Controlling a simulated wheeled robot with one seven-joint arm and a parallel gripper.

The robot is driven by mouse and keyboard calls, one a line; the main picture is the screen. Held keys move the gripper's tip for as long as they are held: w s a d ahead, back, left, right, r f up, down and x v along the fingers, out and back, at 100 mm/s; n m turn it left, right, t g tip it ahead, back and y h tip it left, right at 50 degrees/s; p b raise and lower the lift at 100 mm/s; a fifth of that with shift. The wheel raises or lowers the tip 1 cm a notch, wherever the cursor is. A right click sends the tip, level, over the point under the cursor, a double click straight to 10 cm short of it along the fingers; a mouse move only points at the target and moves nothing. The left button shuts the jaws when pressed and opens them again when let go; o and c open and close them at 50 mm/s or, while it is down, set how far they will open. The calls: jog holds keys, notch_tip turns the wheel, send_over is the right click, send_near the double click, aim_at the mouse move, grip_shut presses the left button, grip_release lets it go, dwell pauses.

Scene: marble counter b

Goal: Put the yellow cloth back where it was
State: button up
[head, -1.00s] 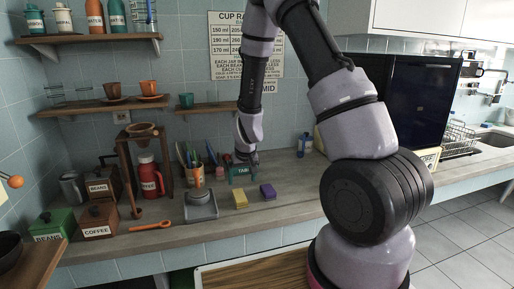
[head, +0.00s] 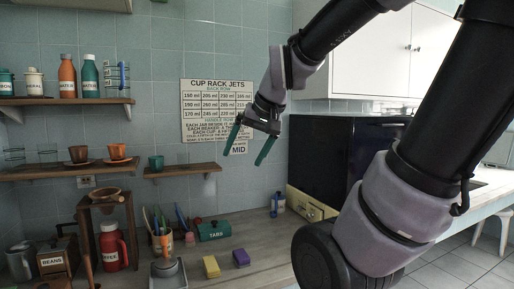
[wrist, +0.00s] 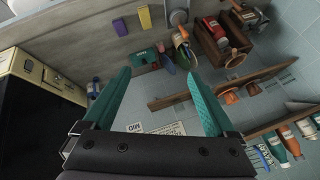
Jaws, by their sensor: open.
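A small yellow folded piece, seemingly the yellow cloth (head: 211,266), lies on the counter at the lower middle of the head view. It also shows at the top of the wrist view (wrist: 145,18). A similar purple piece (head: 241,258) lies just right of it, with a gap between them. My gripper (head: 243,158) is raised well above the counter, in front of the tiled wall and the cup rack sign. Its two green fingers are spread with nothing between them, as the wrist view also shows (wrist: 158,72).
The green TABS box (head: 214,230) stands behind the cloths, beside a cup of utensils (head: 162,243). A grey scale-like device (head: 168,272) is left of the yellow piece. A small shelf (head: 183,171) holds a teal cup. A dark cabinet (head: 340,160) stands right.

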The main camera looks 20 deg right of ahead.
jog(key=shift+m+t, duration=0.3)
jog(key=shift+m, duration=0.1)
jog(key=s, duration=0.1)
jog(key=s+r, duration=0.1)
jog(key=s, duration=0.1)
jog(key=s+d, duration=0.1)
jog(key=s, duration=0.1)
jog(key=shift+r, duration=0.4)
dwell(0.5)
